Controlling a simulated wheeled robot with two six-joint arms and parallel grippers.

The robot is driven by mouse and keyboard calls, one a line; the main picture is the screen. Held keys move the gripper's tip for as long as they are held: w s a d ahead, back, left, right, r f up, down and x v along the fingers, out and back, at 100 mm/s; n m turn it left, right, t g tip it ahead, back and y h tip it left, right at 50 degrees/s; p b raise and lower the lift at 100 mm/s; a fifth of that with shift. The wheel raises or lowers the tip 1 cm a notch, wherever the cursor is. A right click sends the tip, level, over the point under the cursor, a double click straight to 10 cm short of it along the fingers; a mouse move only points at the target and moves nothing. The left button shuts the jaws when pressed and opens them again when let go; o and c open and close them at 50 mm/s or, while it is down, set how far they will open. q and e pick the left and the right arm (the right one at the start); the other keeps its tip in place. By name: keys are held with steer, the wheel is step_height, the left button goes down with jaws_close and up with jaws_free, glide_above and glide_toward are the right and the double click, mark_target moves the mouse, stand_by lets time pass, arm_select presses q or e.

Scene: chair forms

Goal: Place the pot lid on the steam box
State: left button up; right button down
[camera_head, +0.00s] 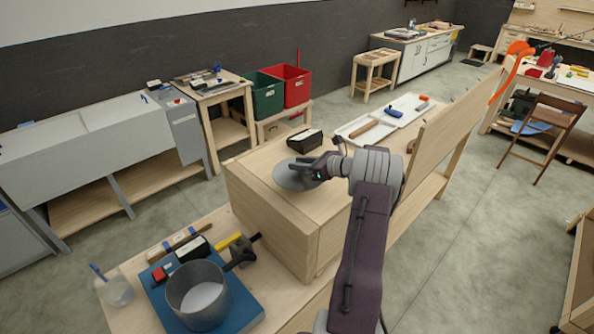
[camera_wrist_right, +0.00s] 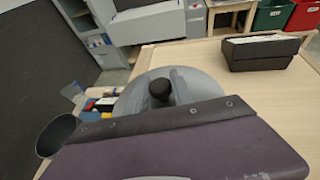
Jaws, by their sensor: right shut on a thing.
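The pot lid (camera_head: 287,182) is a round grey disc with a dark knob. It lies flat on, or just over, the top of the wooden steam box (camera_head: 262,220), near its left end; any gap beneath is too small to tell. My right gripper (camera_head: 306,169) is over the lid and shut on it. In the right wrist view the lid (camera_wrist_right: 207,82) and its black knob (camera_wrist_right: 160,90) show just beyond the purple gripper body, which hides part of the lid. My left gripper is not in view.
A dark box (camera_head: 305,141) sits on the steam box behind the lid. A grey pot (camera_head: 198,294) stands on a blue mat (camera_head: 243,313) on the bench at lower left, near a clamp (camera_head: 242,252).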

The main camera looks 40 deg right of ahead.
mark_target(298, 174)
steer(key=shift+w+a+f, duration=0.1)
steer(key=shift+w+f, duration=0.25)
steer(key=shift+w, duration=0.1)
steer(key=shift+f, duration=0.25)
step_height(298, 174, down, 2)
steer(key=shift+s+f+p, duration=0.15)
steer(key=shift+f+p, duration=0.1)
steer(key=shift+p, duration=0.65)
steer(key=shift+f, duration=0.5)
steer(key=shift+f, duration=0.1)
steer(key=c, duration=1.1)
jaws_free()
